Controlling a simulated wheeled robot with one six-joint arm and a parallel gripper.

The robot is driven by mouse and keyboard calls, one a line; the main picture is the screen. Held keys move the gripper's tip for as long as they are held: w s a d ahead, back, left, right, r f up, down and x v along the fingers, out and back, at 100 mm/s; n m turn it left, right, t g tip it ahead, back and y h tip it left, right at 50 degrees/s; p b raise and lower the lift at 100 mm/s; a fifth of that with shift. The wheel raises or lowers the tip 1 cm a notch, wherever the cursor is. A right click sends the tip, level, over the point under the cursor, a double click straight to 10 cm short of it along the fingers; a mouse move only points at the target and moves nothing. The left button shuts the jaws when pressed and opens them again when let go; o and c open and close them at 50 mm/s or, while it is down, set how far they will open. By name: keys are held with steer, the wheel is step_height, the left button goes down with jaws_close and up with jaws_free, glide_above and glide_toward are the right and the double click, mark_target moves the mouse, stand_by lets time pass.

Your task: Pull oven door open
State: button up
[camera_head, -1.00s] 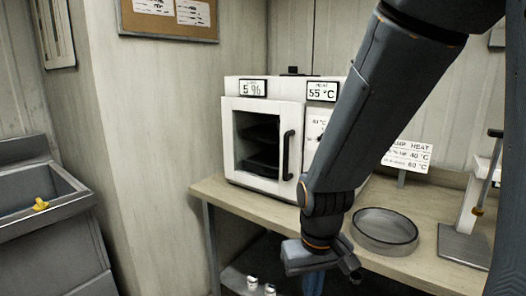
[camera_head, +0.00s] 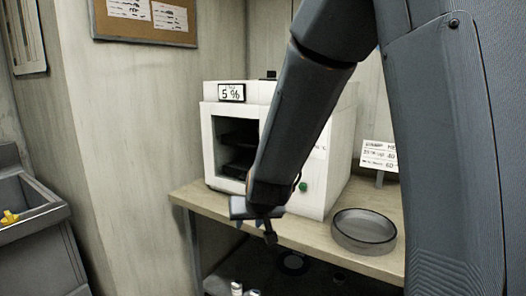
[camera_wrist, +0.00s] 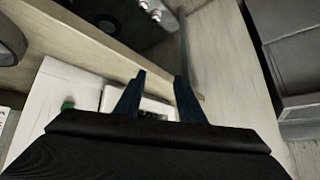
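The white oven (camera_head: 338,165) stands on the wooden bench, with a dark window in its door (camera_head: 208,145) at the left of its front. The door looks shut. My arm covers the door's handle side in the head view, so the handle is hidden there. My gripper (camera_head: 250,224) hangs in front of the oven's lower front, near the bench edge. In the wrist view my gripper (camera_wrist: 158,76) has its two dark blue fingers apart. The white oven (camera_wrist: 48,100) shows behind and left of the fingers. A small dark part lies low between them; I cannot tell if it is the handle.
The bench (camera_head: 190,192) has a round grey pan (camera_head: 364,232) right of the oven and a sign (camera_head: 380,155) behind it. Small white-topped items (camera_head: 238,289) stand on the shelf below. A grey sink (camera_head: 40,225) is at far left, with open floor between.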

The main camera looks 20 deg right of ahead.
steer(key=w+d+r+m+t+h, duration=0.3)
steer(key=w+d+r+h, duration=0.2)
steer(key=w, duration=0.5)
steer(key=w+d+r+m+t+h+p, duration=0.1)
steer(key=w+d+r+m+t+h, duration=0.2)
steer(key=w+r, duration=0.7)
steer(key=shift+d+h, duration=1.4)
steer(key=shift+d, duration=0.15)
steer(key=shift+f, duration=0.1)
jaws_close()
